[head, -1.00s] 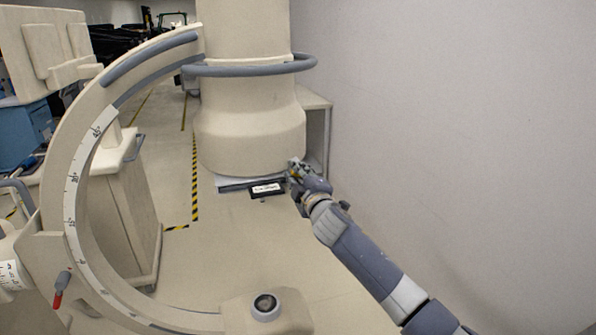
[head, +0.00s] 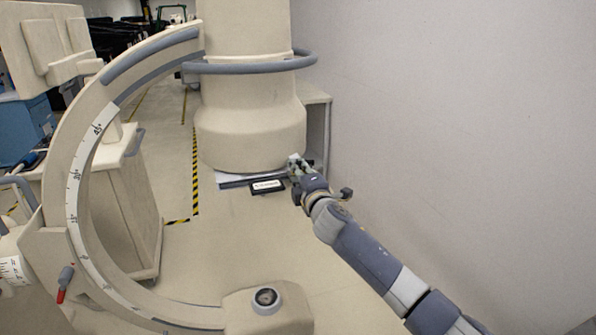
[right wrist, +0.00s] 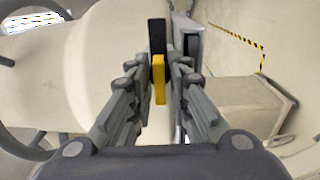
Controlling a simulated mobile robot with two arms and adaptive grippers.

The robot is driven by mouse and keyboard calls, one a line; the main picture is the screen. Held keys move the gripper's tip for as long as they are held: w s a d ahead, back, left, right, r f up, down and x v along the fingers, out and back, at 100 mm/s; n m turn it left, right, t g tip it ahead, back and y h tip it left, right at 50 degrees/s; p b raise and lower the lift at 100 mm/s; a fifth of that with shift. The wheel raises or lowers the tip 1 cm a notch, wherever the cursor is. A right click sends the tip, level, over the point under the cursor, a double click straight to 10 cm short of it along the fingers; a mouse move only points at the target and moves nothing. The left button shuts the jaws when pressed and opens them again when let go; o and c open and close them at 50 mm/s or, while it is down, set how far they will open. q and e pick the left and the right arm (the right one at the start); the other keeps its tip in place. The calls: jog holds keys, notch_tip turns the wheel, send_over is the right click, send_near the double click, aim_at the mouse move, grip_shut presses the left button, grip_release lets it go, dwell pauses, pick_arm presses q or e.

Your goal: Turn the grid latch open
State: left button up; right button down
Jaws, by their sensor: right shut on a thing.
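The grid (head: 230,180) shows as a thin grey slab under the large beige cylindrical housing (head: 250,135). A black piece with a white label (head: 267,187) sits at its front edge. My right gripper (head: 297,161) is at the slab's right end, just below the housing. In the right wrist view, a yellow tab (right wrist: 158,82) with a black part (right wrist: 157,36) beyond it stands between the fingers of my right gripper (right wrist: 157,75), which are shut on it. The tab appears to be the latch; in the head view the fingers mostly hide it. My left gripper is not in view.
A beige C-arm (head: 75,190) with a degree scale curves along the left. A grey ring rail (head: 250,68) surrounds the housing. A plain wall (head: 450,120) stands close on the right of my arm. A beige cabinet (head: 130,220) stands behind the C-arm.

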jog(key=shift+f, duration=0.15)
jog(key=c, duration=1.7)
grip_release()
jog(key=shift+s, duration=0.1)
jog(key=shift+v, duration=6)
